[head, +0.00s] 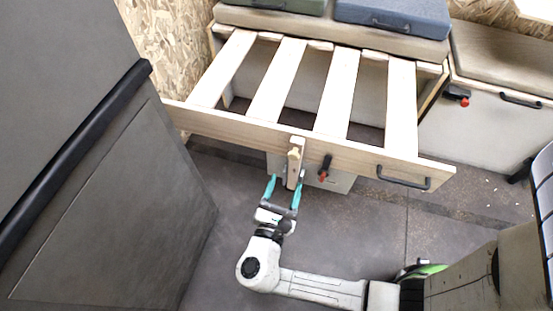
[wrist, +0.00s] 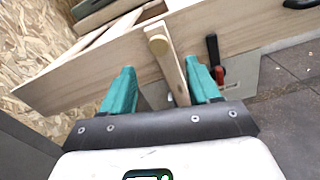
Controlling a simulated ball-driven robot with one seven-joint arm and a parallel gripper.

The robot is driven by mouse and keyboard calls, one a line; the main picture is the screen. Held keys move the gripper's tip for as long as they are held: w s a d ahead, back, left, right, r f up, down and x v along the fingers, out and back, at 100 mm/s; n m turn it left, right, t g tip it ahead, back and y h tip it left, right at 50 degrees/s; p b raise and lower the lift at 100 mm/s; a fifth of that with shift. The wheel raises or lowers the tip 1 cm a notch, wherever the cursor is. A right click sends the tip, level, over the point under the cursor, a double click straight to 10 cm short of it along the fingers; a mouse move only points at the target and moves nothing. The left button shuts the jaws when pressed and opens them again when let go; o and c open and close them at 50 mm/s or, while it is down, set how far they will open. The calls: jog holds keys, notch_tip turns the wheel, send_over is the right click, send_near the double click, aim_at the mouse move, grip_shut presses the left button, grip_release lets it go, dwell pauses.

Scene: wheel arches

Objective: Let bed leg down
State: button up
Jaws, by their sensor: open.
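The pull-out slatted bed frame (head: 240,125) juts out over the floor. The wooden bed leg (head: 293,171) is a narrow light bar at the front board, with a rounded knob at its upper part. In the wrist view the leg (wrist: 172,70) runs from the board down between my fingers, nearer the right finger. My gripper (head: 286,187) is open, its teal fingers on either side of the leg's lower part. The wrist view also shows my gripper (wrist: 160,88). Whether a finger touches the leg I cannot tell. The leg's lowest end is hidden behind my gripper.
A red-tipped black latch (head: 324,168) sits just right of the leg, and a black handle (head: 404,180) farther right on the board. A tall dark grey cabinet (head: 110,215) stands at left. A bench (head: 485,125) stands at right.

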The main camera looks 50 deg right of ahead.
aim_at(293, 158)
jog(key=b+x, duration=0.3)
jog(key=x, duration=0.7)
jog(key=shift+w+d, duration=0.25)
jog(key=shift+d, duration=0.05)
jog(key=shift+c, duration=0.2)
grip_shut()
